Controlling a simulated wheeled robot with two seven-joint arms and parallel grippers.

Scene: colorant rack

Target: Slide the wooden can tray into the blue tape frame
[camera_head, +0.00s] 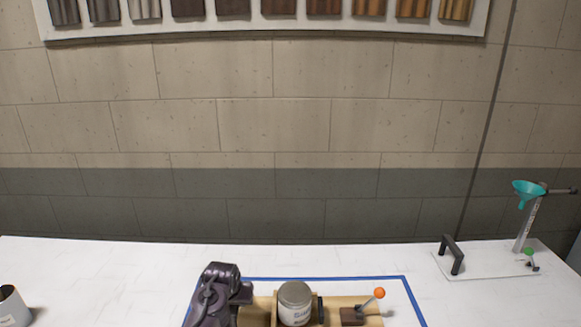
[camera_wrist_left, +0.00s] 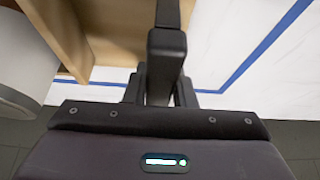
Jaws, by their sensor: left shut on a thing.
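The wooden can tray (camera_head: 262,306) is at the bottom of the head view, cut off by the lower edge. It also shows at the top left of the left wrist view (camera_wrist_left: 120,30). A grey-lidded can (camera_head: 295,304) stands in it. The blue tape frame (camera_head: 330,279) shows its back edge behind the tray and its right edge beyond the tray's right end. The tape also shows in the left wrist view (camera_wrist_left: 268,40). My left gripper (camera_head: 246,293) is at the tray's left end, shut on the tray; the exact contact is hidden. My right gripper is out of view.
An orange-knobbed lever (camera_head: 378,293) on a dark block is at the tray's right. A clear plate with a black handle (camera_head: 452,254) and a teal funnel stand (camera_head: 528,190) are at the back right. A white can (camera_head: 12,306) is at far left. White table lies bare between.

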